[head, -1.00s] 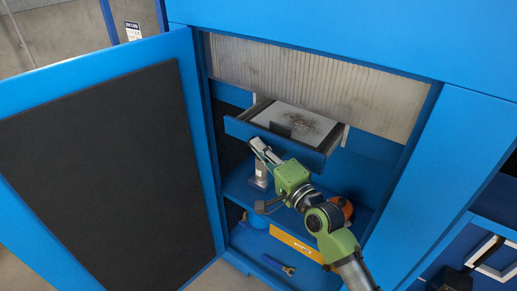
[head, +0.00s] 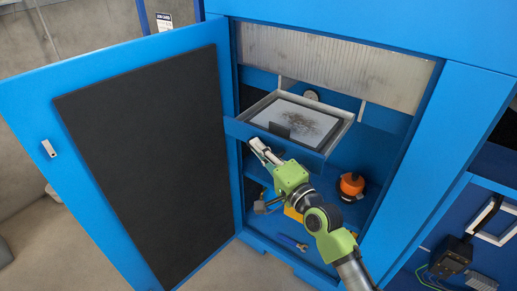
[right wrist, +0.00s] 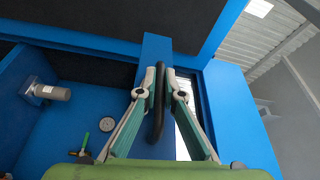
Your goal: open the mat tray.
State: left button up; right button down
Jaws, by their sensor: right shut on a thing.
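The mat tray (head: 309,157) is a blue-fronted drawer in the blue cabinet, pulled well out. A pale mat (head: 300,117) with a dark smudge lies in it, and its rear rim shows. A small dark upright piece stands at its front. My right gripper (head: 263,150) is at the tray's front. In the right wrist view, my right gripper (right wrist: 160,88) has its fingers on both sides of the tray's dark curved handle (right wrist: 158,115) and is shut on it. My left gripper is in neither view.
The cabinet door (head: 140,150) stands wide open at the left. An orange object (head: 351,185) is on the shelf below the tray, and a blue-handled tool (head: 292,242) lies lower down. A black device (head: 452,257) stands at the right. Floor shows in front of the cabinet.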

jog(key=c, duration=2.2)
grip_release()
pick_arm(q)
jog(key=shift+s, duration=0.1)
pick_arm(e)
jog(key=shift+o, duration=0.2)
jog(key=shift+d, duration=0.1)
jog(key=r+v, duration=0.1)
jog(key=v, duration=1)
jog(key=shift+s+f, duration=0.4)
jog(key=shift+f, duration=0.15)
jog(key=shift+d, duration=0.15)
